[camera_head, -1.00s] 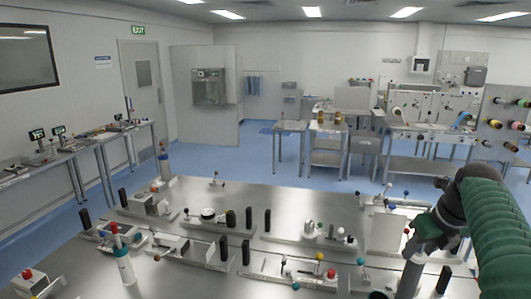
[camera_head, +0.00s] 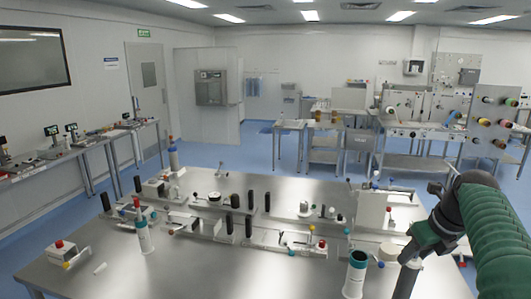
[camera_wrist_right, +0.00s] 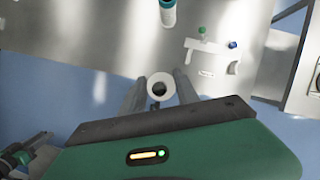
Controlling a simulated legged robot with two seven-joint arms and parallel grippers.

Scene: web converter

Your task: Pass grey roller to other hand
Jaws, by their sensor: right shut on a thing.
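My right gripper (camera_head: 418,248) is in the head view at the lower right, its arm coming in from the right edge. It is shut on the grey roller (camera_head: 406,281), which hangs down, slightly tilted, in front of the table's right part. In the right wrist view the grey roller (camera_wrist_right: 160,86) shows end-on as a pale ring with a dark centre, between the two fingers of the right gripper (camera_wrist_right: 160,90).
A steel table (camera_head: 200,258) carries several small fixtures. A white bottle with a teal top (camera_head: 355,272) stands near the roller. Another white bottle (camera_head: 143,232) stands at the left. The table's front left is mostly clear.

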